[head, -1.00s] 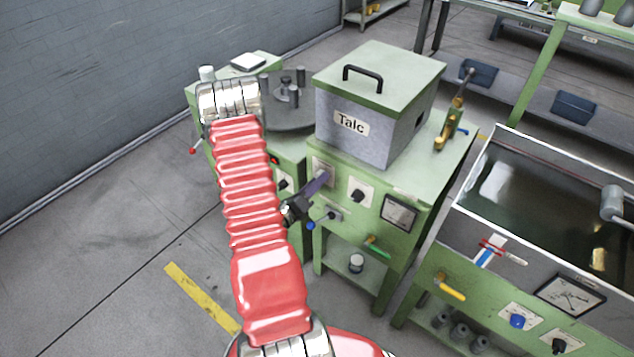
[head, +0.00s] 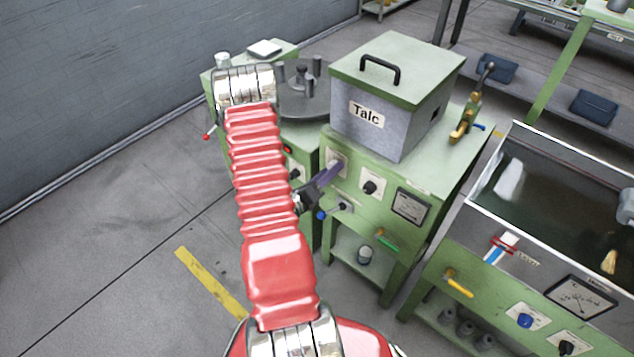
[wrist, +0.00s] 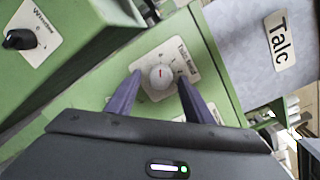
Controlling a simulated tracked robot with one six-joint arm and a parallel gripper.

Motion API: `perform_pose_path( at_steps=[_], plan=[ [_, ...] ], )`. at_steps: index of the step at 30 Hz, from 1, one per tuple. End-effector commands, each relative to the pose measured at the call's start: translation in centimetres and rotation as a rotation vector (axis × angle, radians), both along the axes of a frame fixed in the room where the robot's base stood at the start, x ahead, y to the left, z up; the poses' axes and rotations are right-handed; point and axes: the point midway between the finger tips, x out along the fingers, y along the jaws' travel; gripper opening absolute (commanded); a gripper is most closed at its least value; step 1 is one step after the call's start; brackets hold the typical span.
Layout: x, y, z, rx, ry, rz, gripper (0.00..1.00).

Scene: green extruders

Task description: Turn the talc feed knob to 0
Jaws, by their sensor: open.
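The mark's exact reading is too small to tell. My gripper (wrist: 158,82) is open, its two purple fingers on either side of the knob; I cannot tell whether they touch it. In the head view my gripper (head: 330,174) is at the upper left of the green talc cabinet's front (head: 350,228) and hides the knob. The grey talc box (head: 374,128) with a green lid stands on the cabinet.
A black knob (head: 369,188) and a gauge (head: 411,205) are right of my gripper. A blue-ended lever (head: 330,212) lies just below it. A winder knob (wrist: 20,39) is on the neighbouring machine. A water tank (head: 560,200) stands at the right. Floor at left is clear.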

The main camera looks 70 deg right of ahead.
Motion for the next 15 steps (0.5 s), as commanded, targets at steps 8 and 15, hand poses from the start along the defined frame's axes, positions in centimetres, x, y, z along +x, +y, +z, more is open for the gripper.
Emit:
perform_pose_path(
  at_steps=[8,15],
  plan=[
    [1.1,2.6,0.1,0.001,0.002,0.003,0.47],
    [2.2,5.5,0.2,0.001,0.002,0.004,0.47]
  ],
)
